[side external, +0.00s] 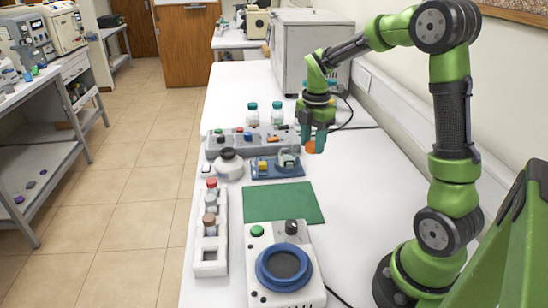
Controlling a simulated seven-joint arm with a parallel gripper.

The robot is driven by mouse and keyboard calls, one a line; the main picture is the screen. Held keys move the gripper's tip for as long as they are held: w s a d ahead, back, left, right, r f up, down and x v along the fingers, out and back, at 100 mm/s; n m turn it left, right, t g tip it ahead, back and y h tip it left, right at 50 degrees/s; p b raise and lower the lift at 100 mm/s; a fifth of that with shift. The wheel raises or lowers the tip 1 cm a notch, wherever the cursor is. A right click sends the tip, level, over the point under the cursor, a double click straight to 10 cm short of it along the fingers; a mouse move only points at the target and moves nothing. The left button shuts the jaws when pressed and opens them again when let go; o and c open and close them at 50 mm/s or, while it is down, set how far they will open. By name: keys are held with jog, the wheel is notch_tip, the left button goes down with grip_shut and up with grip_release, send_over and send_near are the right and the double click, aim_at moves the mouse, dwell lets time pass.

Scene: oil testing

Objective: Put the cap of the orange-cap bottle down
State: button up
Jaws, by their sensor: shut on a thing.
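My gripper (314,142) points down over the right part of the white bench, behind and to the right of the green mat. Its teal fingers are shut on the orange cap (310,147), which shows only partly between and beside them. The cap appears to be above the bench top, but its exact height is hard to tell. I cannot pick out the opened bottle with certainty; a small glass container (287,158) stands on the blue holder (262,174) to the left of my gripper.
The green mat (285,203) is empty. A white rack (209,256) holds several small capped vials. A blue-ringed device (284,267) stands in front. A grey tray (213,150), a white round vessel (229,165) and two teal-capped bottles (252,116) stand behind. The bench right of the mat is clear.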

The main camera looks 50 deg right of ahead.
jog(key=s+a, duration=0.1)
jog(key=s, duration=0.1)
send_near(261, 195)
notch_tip(261, 195, down, 6)
jog(key=shift+a+f, duration=0.1)
jog(key=shift+f, duration=0.1)
dwell(0.3)
jog(key=shift+f, duration=0.15)
jog(key=o, duration=1)
